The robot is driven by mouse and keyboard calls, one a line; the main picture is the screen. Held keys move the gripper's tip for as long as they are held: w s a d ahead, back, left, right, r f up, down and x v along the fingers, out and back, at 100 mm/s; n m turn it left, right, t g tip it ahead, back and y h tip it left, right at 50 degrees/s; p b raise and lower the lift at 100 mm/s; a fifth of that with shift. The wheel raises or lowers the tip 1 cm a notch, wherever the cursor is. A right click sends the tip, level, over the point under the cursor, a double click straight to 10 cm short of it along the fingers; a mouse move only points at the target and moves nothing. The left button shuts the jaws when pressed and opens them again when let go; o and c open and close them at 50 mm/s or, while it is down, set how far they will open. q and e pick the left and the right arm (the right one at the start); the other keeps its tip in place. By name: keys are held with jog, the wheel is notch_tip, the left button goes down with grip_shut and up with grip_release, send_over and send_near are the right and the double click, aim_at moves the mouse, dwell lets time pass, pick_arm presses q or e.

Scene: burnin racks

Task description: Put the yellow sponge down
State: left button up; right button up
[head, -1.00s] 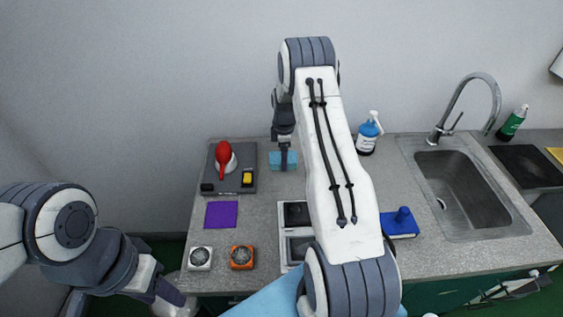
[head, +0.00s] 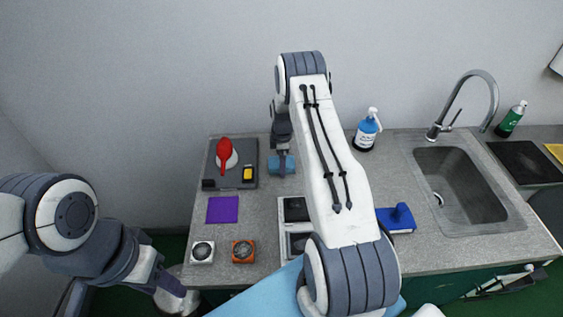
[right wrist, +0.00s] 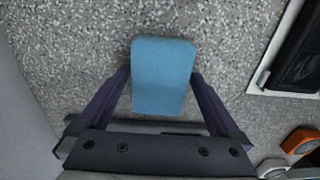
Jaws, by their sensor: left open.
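My right gripper (head: 282,172) reaches down at the back of the counter, left of my raised right arm. A light blue, sponge-like block (right wrist: 163,75) is between its two purple fingers in the right wrist view. Both fingertips appear to touch the block's sides, so the gripper looks shut on it. The block is at or close above the grey counter; the exact gap cannot be told. No yellow sponge shows in my grippers. A flat yellow piece (head: 555,151) is cut off at the far right edge. My left gripper (head: 176,292) is open and empty, low at left.
A dark tray (head: 213,165) holds a red-topped item and a small yellow-and-black item (head: 248,174).

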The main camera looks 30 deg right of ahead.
jog(key=shift+r, duration=0.15)
notch_tip(320, 180, up, 11)
jog(key=b, duration=0.4)
jog(key=s+a+r+m, duration=0.1)
jog(key=s+a+r, duration=0.25)
jog(key=a, duration=0.45)
jog(key=s+a+r, duration=0.3)
jog(key=a+r, duration=0.1)
jog(key=a, duration=0.5)
jog(key=s+a+r+m, duration=0.1)
jog(key=s+a+r, duration=0.25)
jog(key=a, duration=0.45)
jog(key=s+a+r+m, duration=0.1)
jog(key=s+a, duration=0.3)
jog(key=s, duration=0.7)
jog(key=s+a+r+m+y, duration=0.1)
jog(key=s+a, duration=0.4)
jog(key=s, duration=0.7)
jog(key=shift+s+m, duration=0.2)
jog(key=shift+m, duration=0.2)
